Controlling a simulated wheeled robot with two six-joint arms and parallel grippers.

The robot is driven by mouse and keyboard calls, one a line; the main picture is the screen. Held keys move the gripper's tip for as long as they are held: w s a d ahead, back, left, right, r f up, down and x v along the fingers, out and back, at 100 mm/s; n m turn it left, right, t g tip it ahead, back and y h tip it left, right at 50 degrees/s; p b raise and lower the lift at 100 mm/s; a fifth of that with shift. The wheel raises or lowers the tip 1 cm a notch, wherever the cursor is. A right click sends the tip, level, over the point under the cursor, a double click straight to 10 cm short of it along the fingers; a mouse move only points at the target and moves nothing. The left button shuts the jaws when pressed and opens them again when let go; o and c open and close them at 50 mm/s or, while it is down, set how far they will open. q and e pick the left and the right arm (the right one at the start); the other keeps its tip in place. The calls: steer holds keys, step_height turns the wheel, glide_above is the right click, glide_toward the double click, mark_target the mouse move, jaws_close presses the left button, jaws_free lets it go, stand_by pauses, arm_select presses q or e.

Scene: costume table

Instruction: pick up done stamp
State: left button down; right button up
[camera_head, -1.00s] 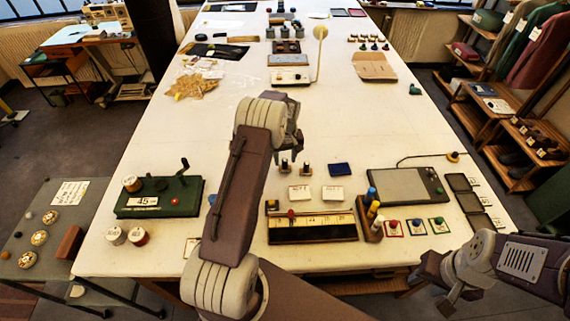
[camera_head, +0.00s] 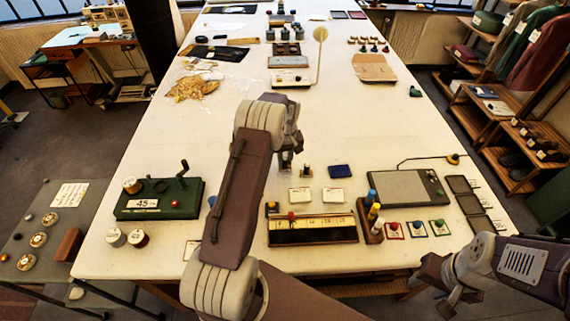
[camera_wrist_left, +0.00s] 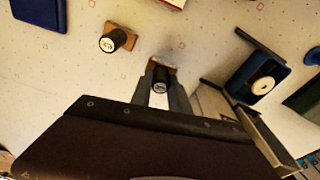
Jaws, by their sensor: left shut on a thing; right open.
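Two small dark-topped stamps with wooden bases show in the left wrist view. My left gripper (camera_wrist_left: 162,92) is shut on one stamp (camera_wrist_left: 160,76), with a finger on either side of it. In the head view this gripper (camera_head: 285,162) is low over the table, and the held stamp is mostly hidden behind it. The other stamp (camera_head: 306,171) stands upright just to the right, and it also shows in the left wrist view (camera_wrist_left: 115,39). I cannot read which one says done. My right gripper (camera_head: 437,289) is open and empty at the front right edge.
A dark blue pad (camera_head: 340,170) lies right of the stamps. Two white cards (camera_head: 299,195) and a yellow-black tray (camera_head: 312,231) are nearer me. A green counter box (camera_head: 160,198) stands left, a grey tablet (camera_head: 402,188) right. The table's middle (camera_head: 355,110) is clear.

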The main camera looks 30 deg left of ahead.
mark_target(287, 159)
arm_select(q)
steer(key=r, duration=0.1)
steer(key=d+r+b, duration=0.1)
steer(key=r, duration=0.1)
steer(key=shift+w, duration=0.1)
steer(key=w+d+r+b, duration=0.1)
steer(key=d+r+b, duration=0.1)
steer(key=d+r, duration=0.4)
steer(key=d, duration=0.4)
steer(key=shift+d+r, duration=0.3)
steer(key=shift+d, duration=0.05)
steer(key=c, duration=1.8)
jaws_free()
steer(key=shift+c, duration=0.2)
jaws_close()
